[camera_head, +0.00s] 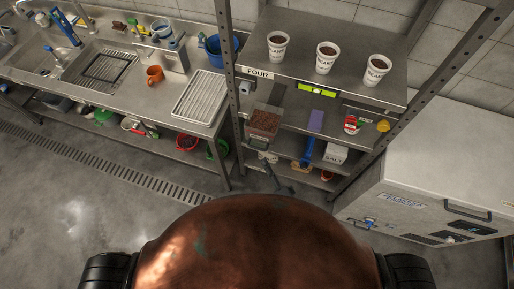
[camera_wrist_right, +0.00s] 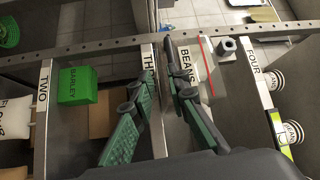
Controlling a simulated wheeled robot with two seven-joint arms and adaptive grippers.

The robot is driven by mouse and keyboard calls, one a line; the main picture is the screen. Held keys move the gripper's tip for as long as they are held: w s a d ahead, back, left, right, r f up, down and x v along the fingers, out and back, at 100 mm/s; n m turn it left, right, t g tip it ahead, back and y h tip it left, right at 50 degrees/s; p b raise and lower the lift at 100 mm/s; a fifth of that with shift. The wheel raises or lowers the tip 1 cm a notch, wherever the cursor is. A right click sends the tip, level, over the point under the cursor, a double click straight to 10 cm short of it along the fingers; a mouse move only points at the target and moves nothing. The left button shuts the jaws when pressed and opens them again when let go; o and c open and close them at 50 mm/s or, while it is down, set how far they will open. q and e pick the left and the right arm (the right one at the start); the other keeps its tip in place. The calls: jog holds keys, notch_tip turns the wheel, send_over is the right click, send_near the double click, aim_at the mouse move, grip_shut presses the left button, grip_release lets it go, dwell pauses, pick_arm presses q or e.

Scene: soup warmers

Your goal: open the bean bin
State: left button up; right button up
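The bean bin (camera_head: 263,122) stands on a middle shelf of the rack in the head view, with brown contents showing. In the right wrist view a white front with a red stripe, lettered BEANS (camera_wrist_right: 187,62), shows just right of my fingers. I cannot tell how its lid stands. My right gripper (camera_head: 270,165) is small and dark in the head view, low in front of the rack, below the bin. In the wrist view its green fingers (camera_wrist_right: 160,62) are apart, with nothing held between them. The finger on the right overlaps the bin's front. My left gripper is not in view.
Three BEANS cups (camera_head: 326,58) stand on the top shelf marked FOUR (camera_head: 257,72). A green BARLEY box (camera_wrist_right: 78,85) sits on a lower shelf. A rack post (camera_head: 228,75) rises left of the bin. A sink counter (camera_head: 120,70) lies left, a pale cabinet (camera_head: 440,150) right.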

aim_at(257, 148)
jog(key=x, duration=0.2)
jog(key=r+x, duration=0.1)
jog(key=x, duration=0.4)
jog(key=shift+a+r, duration=0.25)
jog(key=shift+r, duration=0.15)
jog(key=shift+w+a, duration=0.15)
jog(key=shift+w, duration=0.2)
jog(key=shift+c, duration=0.3)
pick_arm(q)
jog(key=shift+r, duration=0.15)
pick_arm(e)
grip_shut()
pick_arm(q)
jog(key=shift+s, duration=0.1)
